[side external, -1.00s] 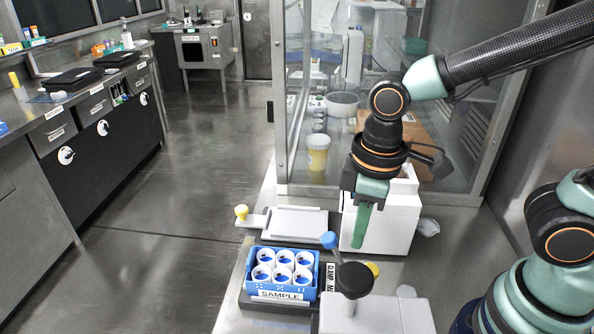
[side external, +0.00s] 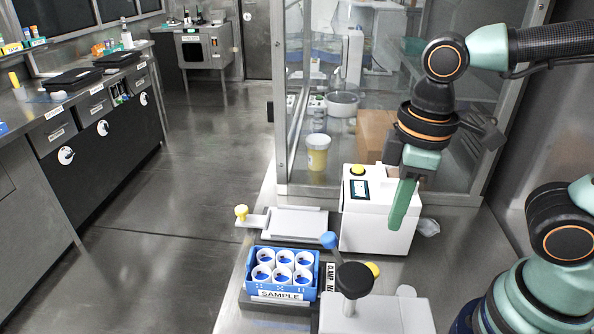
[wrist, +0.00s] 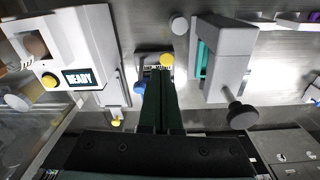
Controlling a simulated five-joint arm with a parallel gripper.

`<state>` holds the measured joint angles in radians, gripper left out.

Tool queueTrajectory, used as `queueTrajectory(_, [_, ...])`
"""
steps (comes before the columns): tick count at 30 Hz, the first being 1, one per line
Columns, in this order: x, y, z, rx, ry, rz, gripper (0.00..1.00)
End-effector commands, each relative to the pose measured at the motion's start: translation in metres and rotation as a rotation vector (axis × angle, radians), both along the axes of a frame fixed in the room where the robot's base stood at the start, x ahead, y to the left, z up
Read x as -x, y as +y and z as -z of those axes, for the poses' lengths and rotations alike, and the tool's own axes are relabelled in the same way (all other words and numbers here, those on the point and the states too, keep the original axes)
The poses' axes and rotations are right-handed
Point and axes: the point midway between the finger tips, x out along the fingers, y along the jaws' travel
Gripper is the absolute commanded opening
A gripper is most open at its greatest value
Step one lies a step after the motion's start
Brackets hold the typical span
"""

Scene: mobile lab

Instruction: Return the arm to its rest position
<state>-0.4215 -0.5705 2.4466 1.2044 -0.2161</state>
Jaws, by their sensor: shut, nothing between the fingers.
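My gripper (side external: 393,226) shows in the side external view as green fingers pointing down. They are closed together with nothing between them. They hang in front of the right part of the white machine (side external: 356,232), above the bench. In the wrist view my gripper (wrist: 160,75) reaches up the middle of the picture, and the white machine (wrist: 88,38) with its READY display is to its left. My arm comes in from the right side of the side external view.
A blue SAMPLE crate (side external: 250,283) with several white-rimmed cups sits left of the clamp device (side external: 395,316) with its black knob (side external: 354,275). A grey tray (side external: 297,222) lies behind the crate. A glass enclosure (side external: 285,110) stands behind the bench, and a metal wall is at right.

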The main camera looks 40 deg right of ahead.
Motion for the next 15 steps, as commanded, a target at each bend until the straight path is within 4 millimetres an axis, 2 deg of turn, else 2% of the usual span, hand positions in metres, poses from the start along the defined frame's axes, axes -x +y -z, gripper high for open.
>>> queueTrajectory(5, [-0.014, -0.011, -0.004, -0.027, -0.059, 0.097, 0.00])
queueTrajectory(12, [-0.060, -0.065, -0.025, -0.115, -0.296, 0.462, 0.00])
queueTrajectory(15, [-0.070, -0.083, -0.033, -0.137, -0.368, 0.567, 0.00])
